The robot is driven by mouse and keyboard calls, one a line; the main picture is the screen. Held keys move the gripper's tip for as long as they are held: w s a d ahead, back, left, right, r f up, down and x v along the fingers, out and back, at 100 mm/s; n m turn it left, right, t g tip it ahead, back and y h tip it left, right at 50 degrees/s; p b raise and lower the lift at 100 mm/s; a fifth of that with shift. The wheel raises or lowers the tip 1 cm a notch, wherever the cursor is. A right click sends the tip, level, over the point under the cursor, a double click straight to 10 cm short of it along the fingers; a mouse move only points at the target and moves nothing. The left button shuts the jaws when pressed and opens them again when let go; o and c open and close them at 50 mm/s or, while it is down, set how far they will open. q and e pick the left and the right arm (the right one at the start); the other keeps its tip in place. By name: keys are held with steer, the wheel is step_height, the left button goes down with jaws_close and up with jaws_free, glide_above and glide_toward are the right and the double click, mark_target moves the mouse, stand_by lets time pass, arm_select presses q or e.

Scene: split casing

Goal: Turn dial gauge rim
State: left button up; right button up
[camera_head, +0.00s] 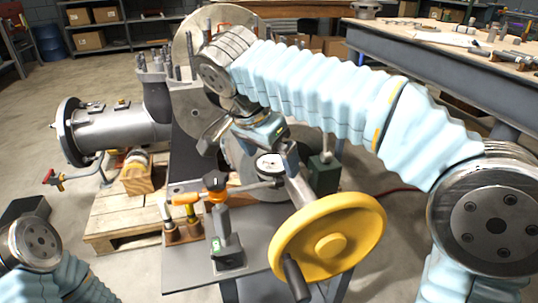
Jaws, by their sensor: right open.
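The dial gauge (270,164) has a small white round face and sits near the middle of the view, in front of the grey metal casing. My right gripper (270,148) comes down from above, close behind the gauge's upper rim. Its fingers are mostly hidden by its own body, and I cannot tell whether they touch the rim. My right arm (310,88), in a pale blue sleeve, arches over from the right. Part of my left arm (38,242) shows at the lower left, but its gripper is out of view.
A yellow handwheel (328,238) stands in front, right of the gauge. A stand with an orange knob (214,182) and several tools are on the grey table (185,268). A wooden pallet (110,222) lies left. A workbench (425,50) stands at the back right.

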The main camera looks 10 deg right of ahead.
steer(key=shift+c, duration=0.2)
steer(key=c, duration=1)
steer(key=shift+n, duration=0.3)
steer(key=n, duration=0.1)
steer(key=n+t+y, duration=0.1)
steer(key=n, duration=0.1)
steer(key=shift+s+d+b, duration=0.15)
steer(key=shift+d+b, duration=0.05)
steer(key=shift+b, duration=0.1)
steer(key=n, duration=0.2)
steer(key=n+y, duration=0.1)
steer(key=n, duration=0.2)
steer(key=shift+d+r+t+y, duration=0.1)
steer(key=shift+d+t+y, duration=0.1)
steer(key=shift+t+y, duration=0.15)
steer(key=n+y, duration=0.1)
steer(key=n, duration=0.1)
steer(key=n+p, duration=0.1)
steer(key=n, duration=0.1)
steer(key=shift+d+y, duration=0.2)
steer(key=shift+y, duration=0.15)
steer(key=shift+d+n+y+p, duration=0.15)
steer(key=shift+n+y+p, duration=0.5)
steer(key=shift+n, duration=1.55)
